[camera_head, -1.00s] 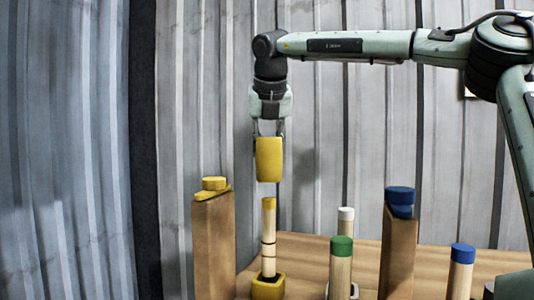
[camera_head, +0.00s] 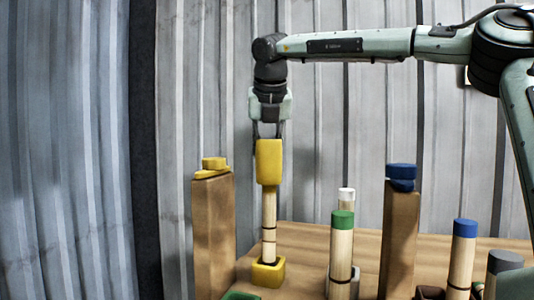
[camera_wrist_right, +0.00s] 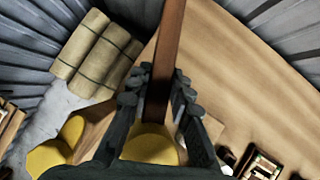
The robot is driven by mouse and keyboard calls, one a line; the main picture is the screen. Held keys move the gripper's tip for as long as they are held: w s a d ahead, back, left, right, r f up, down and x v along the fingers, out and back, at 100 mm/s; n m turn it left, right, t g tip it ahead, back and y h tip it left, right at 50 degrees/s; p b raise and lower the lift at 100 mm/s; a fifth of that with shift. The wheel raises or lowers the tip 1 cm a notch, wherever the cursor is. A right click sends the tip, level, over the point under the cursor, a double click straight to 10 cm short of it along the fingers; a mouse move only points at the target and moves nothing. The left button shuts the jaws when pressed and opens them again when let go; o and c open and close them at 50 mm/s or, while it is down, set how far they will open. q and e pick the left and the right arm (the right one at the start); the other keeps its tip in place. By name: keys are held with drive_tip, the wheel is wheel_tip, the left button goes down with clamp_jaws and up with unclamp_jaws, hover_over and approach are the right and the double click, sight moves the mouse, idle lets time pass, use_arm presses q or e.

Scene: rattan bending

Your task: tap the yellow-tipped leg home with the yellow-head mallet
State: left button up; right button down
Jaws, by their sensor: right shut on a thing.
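My right gripper (camera_head: 268,132) is shut on the yellow-head mallet and points straight down. The mallet's yellow head (camera_head: 269,162) is in line with the top of the pale leg (camera_head: 269,224). The leg's yellow tip is hidden by the head; I cannot tell whether they touch. The leg stands upright in a yellow socket (camera_head: 268,273) and has dark bands. In the right wrist view the brown mallet handle (camera_wrist_right: 166,48) runs between the fingers, with part of the yellow head (camera_wrist_right: 150,146) below. My left gripper is not in view.
A tall wooden post with a yellow top (camera_head: 214,164) stands left of the leg. To the right are a green-tipped leg (camera_head: 342,245), a white-tipped leg (camera_head: 346,200), a post with a blue top (camera_head: 400,177) and a blue-tipped leg (camera_head: 462,255). A corrugated wall is behind.

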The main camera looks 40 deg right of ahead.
drive_tip(key=shift+r, duration=0.2)
wheel_tip(320, 180, up, 4)
drive_tip(key=p, duration=0.3)
drive_tip(key=shift+f, duration=0.25)
drive_tip(key=shift+f, duration=0.15)
drive_tip(key=shift+f+b, duration=0.25)
drive_tip(key=shift+b, duration=0.1)
drive_tip(key=shift+f, duration=0.1)
wheel_tip(320, 180, down, 4)
drive_tip(key=b, duration=0.3)
drive_tip(key=shift+f+b, duration=0.15)
drive_tip(key=shift+b, duration=0.2)
drive_tip(key=shift+s, duration=0.1)
